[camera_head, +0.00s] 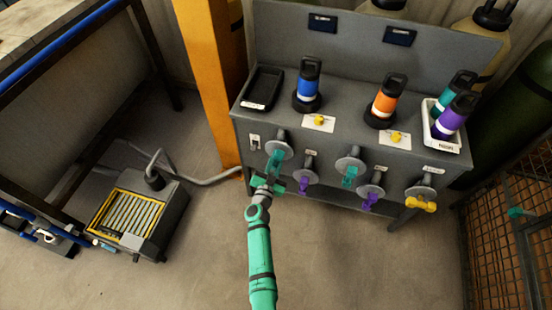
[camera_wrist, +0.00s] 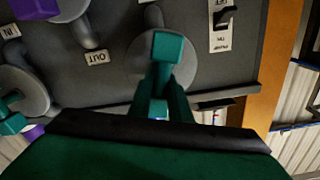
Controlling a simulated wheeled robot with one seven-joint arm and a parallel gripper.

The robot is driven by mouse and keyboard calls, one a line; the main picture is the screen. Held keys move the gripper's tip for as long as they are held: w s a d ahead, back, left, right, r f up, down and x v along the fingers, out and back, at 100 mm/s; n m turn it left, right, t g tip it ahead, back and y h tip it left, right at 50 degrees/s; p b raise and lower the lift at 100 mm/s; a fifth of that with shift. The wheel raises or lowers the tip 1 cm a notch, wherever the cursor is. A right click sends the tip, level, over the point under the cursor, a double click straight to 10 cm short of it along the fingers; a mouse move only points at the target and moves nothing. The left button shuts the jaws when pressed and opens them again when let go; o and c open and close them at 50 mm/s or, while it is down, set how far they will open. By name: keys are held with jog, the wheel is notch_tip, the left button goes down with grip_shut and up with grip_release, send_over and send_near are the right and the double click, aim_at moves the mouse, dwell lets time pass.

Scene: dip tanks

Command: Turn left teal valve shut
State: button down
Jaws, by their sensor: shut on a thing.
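The left teal valve (camera_head: 275,162) is on the front face of the grey bench, at the left end of the row, with a round grey disc behind it. Its handle hangs downward from the disc. In the wrist view the teal handle (camera_wrist: 168,47) stands out in front of its grey disc. My gripper (camera_head: 266,184) is at the handle's lower end. In the wrist view my gripper (camera_wrist: 163,98) is shut on the handle, and its dark palm hides the area below. A second teal valve (camera_head: 349,172) is further right.
Purple valves (camera_head: 304,181) hang beside the teal ones, and a yellow valve (camera_head: 420,199) is at the right. A switch plate (camera_head: 255,142) is close to the left. Bottles stand on the bench (camera_head: 345,125). An orange post (camera_head: 212,70) rises at left; floor in front is clear.

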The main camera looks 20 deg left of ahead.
jog(key=m, duration=0.3)
jog(key=shift+d+m, duration=0.3)
jog(key=shift+m, duration=0.1)
jog(key=m, duration=0.3)
jog(key=shift+d+f+m, duration=0.15)
jog(key=shift+d+m, duration=0.05)
jog(key=shift+m, duration=0.1)
jog(key=shift+d+f+m, duration=0.1)
jog(key=shift+f+m, duration=0.1)
jog(key=shift+m, duration=1.5)
jog(key=shift+d+f+m, duration=0.1)
jog(key=shift+f+m, duration=0.1)
jog(key=shift+m, duration=1.5)
jog(key=c, duration=1.6)
grip_release()
jog(key=shift+a+f, duration=0.1)
jog(key=shift+c, duration=0.2)
jog(key=s, duration=1)
jog(key=shift+s, duration=0.4)
